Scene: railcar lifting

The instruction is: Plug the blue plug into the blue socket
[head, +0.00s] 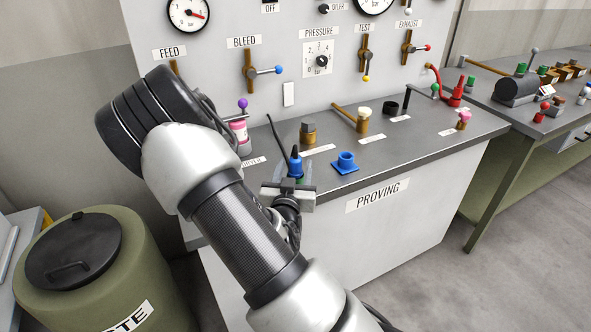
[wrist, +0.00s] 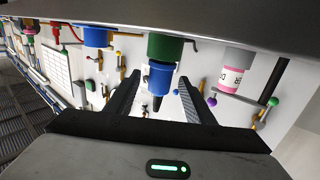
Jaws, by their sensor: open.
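The blue plug (head: 295,164) stands upright on the bench with its black cable rising from the top. A green piece (head: 299,180) is directly beneath it; the plug (wrist: 161,76) and green piece (wrist: 166,47) appear upside down in the wrist view. The blue socket (head: 346,161), a square-based ring, sits on the bench right of the plug. Part of it shows at the top of the wrist view (wrist: 97,38). My gripper (wrist: 160,84) is open, with a finger on either side of the plug. I cannot tell whether they touch it. In the head view my gripper (head: 296,172) is at the bench's front edge.
A brass fitting (head: 308,133) stands behind the plug, and a pink can (head: 240,136) stands to its left. The upright panel (head: 215,60) with gauges and valves rises behind the bench. A waste drum (head: 125,260) stands on the floor at left. Bare bench top (head: 395,150) lies right of the socket.

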